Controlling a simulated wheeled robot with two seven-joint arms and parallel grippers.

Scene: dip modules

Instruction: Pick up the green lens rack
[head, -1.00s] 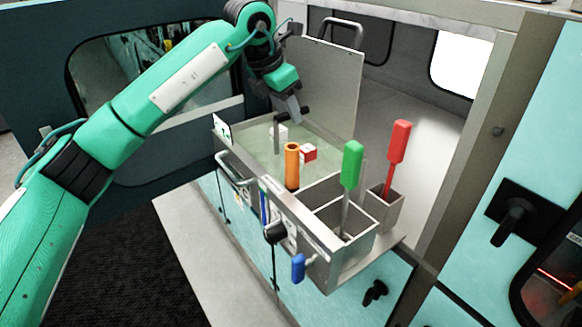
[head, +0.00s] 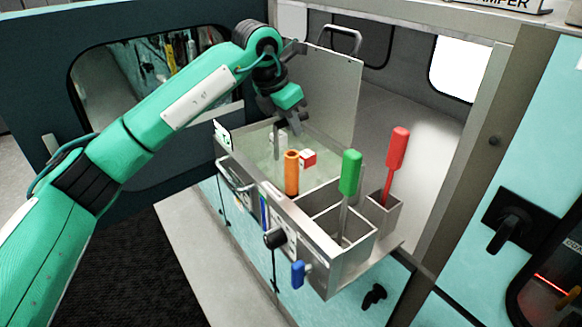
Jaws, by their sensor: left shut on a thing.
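My left gripper (head: 294,126) is over the back part of the tank, well behind and to the left of the green handle. It is shut on a small dark-handled piece (head: 279,119); a thin stem and a pale block show below it, low over the greenish basin. What exactly the piece is cannot be told. My right gripper is not in view.
An orange handle (head: 291,172) and a red-and-white block (head: 308,159) are in the basin area. A red handle (head: 397,148) stands in a small side holder (head: 381,215). A raised lid (head: 333,95) stands behind the basin. A blue valve lever (head: 298,274) juts from the front.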

